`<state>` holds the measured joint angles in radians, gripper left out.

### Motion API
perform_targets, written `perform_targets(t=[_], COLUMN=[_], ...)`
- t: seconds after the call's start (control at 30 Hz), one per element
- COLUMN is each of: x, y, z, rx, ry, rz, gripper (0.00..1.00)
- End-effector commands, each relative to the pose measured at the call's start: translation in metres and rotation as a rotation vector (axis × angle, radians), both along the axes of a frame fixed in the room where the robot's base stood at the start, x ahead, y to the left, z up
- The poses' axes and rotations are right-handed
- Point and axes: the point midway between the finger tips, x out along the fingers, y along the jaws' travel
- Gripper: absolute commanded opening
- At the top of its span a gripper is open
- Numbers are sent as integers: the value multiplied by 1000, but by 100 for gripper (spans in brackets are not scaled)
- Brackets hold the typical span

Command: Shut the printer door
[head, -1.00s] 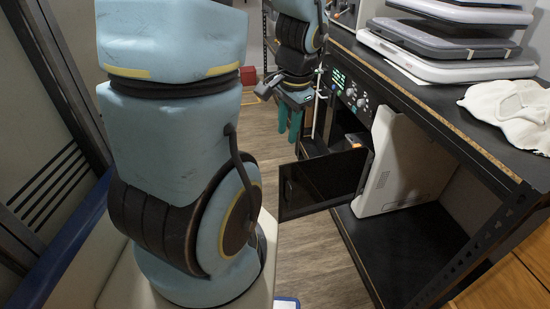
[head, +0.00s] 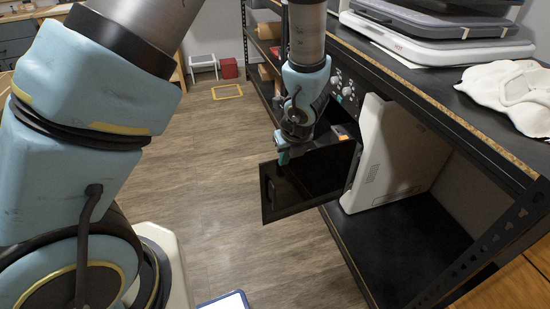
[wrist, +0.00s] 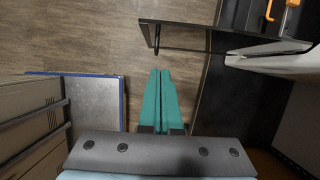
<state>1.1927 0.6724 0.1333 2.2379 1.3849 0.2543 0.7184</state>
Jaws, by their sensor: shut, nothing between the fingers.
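The printer door (head: 305,203) is a dark panel that stands open, swung out from the dark printer over the floor. The printer's opening shows an orange part (head: 343,139). In the wrist view the door (wrist: 186,27) is seen nearly edge-on near the top, with its dark handle (wrist: 155,41) on the near side. My gripper (head: 283,158) has teal fingers and is by the upper edge of the door in the head view. In the wrist view my gripper (wrist: 160,72) has its fingers together and empty, apart from the door. My arm hides part of the printer.
A white panel-like device (head: 382,160) stands on the lower shelf right of the printer. The black bench top (head: 415,85) carries stacked flat devices (head: 440,35) and a white cloth (head: 508,95). The wooden floor (head: 220,160) left of the door is clear.

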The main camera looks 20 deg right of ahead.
Motion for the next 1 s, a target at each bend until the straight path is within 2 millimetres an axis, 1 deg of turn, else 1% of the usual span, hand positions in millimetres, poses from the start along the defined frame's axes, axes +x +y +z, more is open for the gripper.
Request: perform_targets(t=[0.03,0.1,0.3,0.4,0.43,0.5,0.63,0.8,1.0], x=[3,9,25,33,40,50,63,70,70], y=[0,1,1,0,0,0,-1,-1,-1], z=[-14,-28,-68,-81,-72,-71,-72,-73,-74], rx=[3,3,2,0,-1,0,0,-1,-1], ry=[1,0,1,1,0,-1,1,0,0], rz=[-1,1,3,4,7,8,6,5,5], gripper=[0,0,0,0,0,0,0,0,0])
